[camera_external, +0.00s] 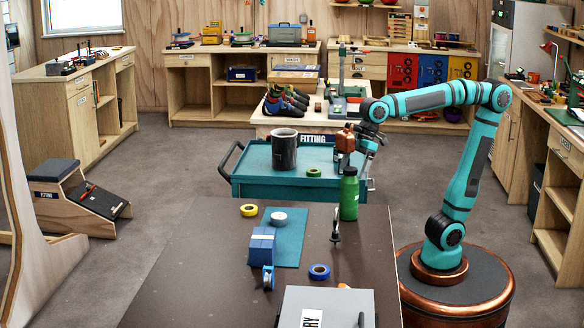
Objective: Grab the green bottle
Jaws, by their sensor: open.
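The green bottle (349,197) stands upright near the far right corner of the dark table (190,265). It has a dark cap. My arm reaches in from the right, and my gripper (355,166) points down at the bottle's top. The gripper is open, with its fingers near the cap. From this one view I cannot tell whether the fingers are around the cap or behind it, or whether they touch it.
A small metal tool (335,226), a blue tape roll (319,272), a blue block (261,247) and a yellow tape roll (249,210) lie nearby. A grey case (350,305) is in front. Behind stands a teal cart (262,184) with a dark mug (283,150).

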